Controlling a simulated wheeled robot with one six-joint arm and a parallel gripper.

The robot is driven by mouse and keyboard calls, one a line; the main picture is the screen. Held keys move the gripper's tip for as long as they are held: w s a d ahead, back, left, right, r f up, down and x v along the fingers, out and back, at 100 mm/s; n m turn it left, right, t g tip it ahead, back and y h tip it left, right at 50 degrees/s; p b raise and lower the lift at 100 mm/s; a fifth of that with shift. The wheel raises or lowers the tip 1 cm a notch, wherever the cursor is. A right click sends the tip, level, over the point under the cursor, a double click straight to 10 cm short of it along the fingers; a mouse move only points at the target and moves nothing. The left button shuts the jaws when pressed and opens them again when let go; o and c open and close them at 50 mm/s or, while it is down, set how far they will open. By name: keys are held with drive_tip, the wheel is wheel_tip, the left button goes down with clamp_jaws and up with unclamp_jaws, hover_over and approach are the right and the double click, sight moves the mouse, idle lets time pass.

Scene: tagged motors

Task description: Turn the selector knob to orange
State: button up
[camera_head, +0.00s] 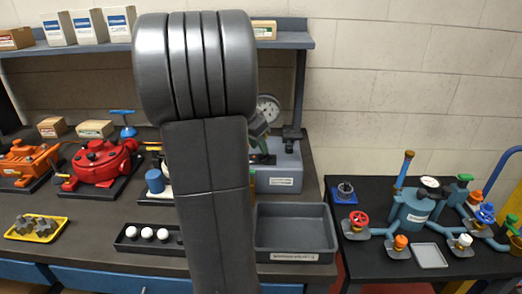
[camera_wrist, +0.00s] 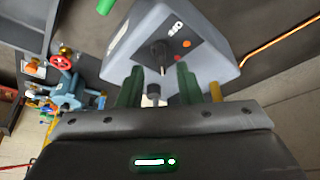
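The selector knob (camera_wrist: 160,52) is dark and sits on a black panel on the sloped face of a grey box (camera_wrist: 122,35). Its thin pointer end faces my gripper in the wrist view. An orange dot (camera_wrist: 186,44) and a red dot (camera_wrist: 178,58) are on the panel beside the knob. My gripper (camera_wrist: 160,69) is open, its two green fingers apart with the knob just beyond and between their tips. I cannot tell whether they touch it. In the head view the grey box (camera_head: 280,178) shows partly; my arm hides the knob.
A grey tray (camera_head: 295,254) is in front of the box. A black holder with white balls (camera_head: 147,234) is at its left. Red (camera_head: 100,165) and orange (camera_head: 25,160) machines stand further left. The right table holds a blue tank with valves (camera_head: 415,213).

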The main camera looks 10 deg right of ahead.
drive_tip(key=shift+w+d+f, duration=0.25)
drive_tip(key=shift+d+f, duration=0.05)
drive_tip(key=shift+f, duration=0.25)
drive_tip(key=shift+w+d+f, duration=0.25)
drive_tip(key=shift+f, duration=0.6)
clamp_jaws()
